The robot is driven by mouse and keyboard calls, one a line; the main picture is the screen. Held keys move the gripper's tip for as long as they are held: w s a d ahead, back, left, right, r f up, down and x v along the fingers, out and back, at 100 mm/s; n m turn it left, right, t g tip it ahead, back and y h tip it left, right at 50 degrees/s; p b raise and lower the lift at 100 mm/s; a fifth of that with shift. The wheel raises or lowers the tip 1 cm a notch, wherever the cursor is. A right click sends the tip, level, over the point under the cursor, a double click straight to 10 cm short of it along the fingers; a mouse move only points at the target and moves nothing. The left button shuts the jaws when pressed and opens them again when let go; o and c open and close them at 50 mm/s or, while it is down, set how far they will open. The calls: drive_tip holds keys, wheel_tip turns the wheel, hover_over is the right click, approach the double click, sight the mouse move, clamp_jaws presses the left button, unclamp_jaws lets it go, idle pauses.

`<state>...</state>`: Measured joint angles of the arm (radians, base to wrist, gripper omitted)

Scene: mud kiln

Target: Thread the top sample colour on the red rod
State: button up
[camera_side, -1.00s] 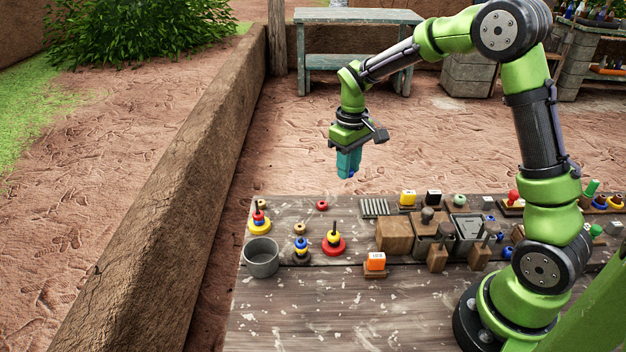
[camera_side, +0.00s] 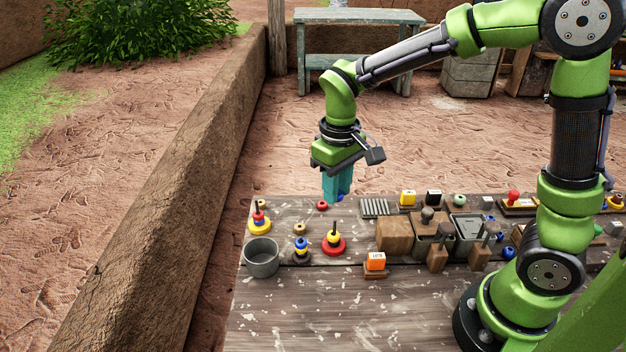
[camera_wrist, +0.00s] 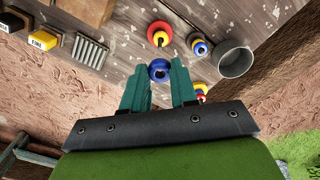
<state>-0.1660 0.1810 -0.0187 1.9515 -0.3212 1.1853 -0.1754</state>
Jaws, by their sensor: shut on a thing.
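My gripper (camera_side: 338,196) is shut on a blue ring (camera_wrist: 159,71), which shows at its fingertips; in the side view little of the ring (camera_side: 340,199) shows. The gripper is above the back edge of the table, behind the red-based rod stand (camera_side: 333,247). That stand has a yellow ring around its upright dark rod and also shows in the wrist view (camera_wrist: 151,37). Farther left is a stack with a yellow base and red top (camera_side: 260,226).
A grey pot (camera_side: 262,262) stands at the table's left edge. A loose red ring (camera_side: 322,205) lies near the back edge. An orange labelled block (camera_side: 376,261) and wooden blocks (camera_side: 394,235) stand to the right. The front of the table is clear.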

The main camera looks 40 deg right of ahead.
drive_tip(key=shift+f, duration=2.3)
drive_tip(key=shift+f, duration=1.6)
idle(0.4)
drive_tip(key=o, duration=0.9)
drive_tip(key=shift+o, duration=0.3)
drive_tip(key=o, duration=0.4)
drive_tip(key=shift+o, duration=0.2)
drive_tip(key=shift+r, duration=3.55)
